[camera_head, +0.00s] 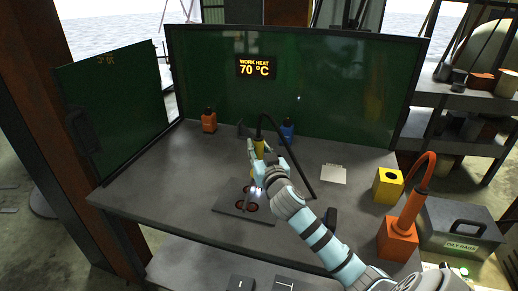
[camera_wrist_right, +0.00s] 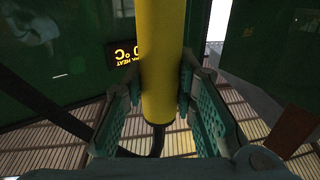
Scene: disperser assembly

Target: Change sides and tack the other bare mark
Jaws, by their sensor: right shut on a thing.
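My right gripper (camera_head: 257,168) is shut on a yellow torch (camera_head: 259,147), which stands roughly upright with a black cable at its top. In the right wrist view the yellow torch body (camera_wrist_right: 162,60) runs between the two green finger pads. A dark plate (camera_head: 228,212) lies on the bench under the torch, with red ring marks (camera_head: 246,207) on it. A bright glint shows near the torch's lower end, above the plate. My arm partly hides the plate's right side, and I cannot tell whether the tip touches it. My left gripper is not in view.
A sign (camera_head: 257,67) on the green screen reads "WORK HEAT 70 °C". An orange bottle (camera_head: 209,121) and a blue bottle (camera_head: 287,132) stand at the back.

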